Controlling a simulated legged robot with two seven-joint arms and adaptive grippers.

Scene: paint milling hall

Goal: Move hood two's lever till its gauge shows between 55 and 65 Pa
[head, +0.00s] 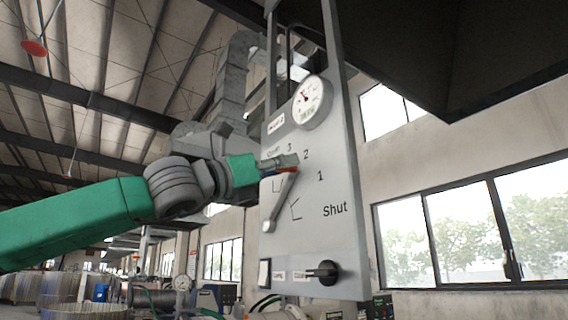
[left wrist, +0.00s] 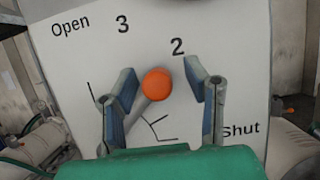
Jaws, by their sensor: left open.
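A grey lever (head: 276,208) with an orange knob is on a pale upright panel (head: 335,230) marked Open, 3, 2, 1 and Shut. Its arm slants up from a low pivot, and its knob lies just below the 2. A round white gauge (head: 312,101) sits above the scale; its reading is too small to tell. My left gripper (head: 292,162) is in front of the panel at the knob. In the left wrist view, its open fingers stand either side of the orange knob (left wrist: 157,83), with visible gaps. My right gripper is not in view.
A black rotary knob (head: 323,272) sticks out low on the panel, with a white switch (head: 264,273) to its left. A dark hood (head: 420,50) hangs above right. A grey duct (head: 236,75) rises behind the panel. Machines and drums stand far below left.

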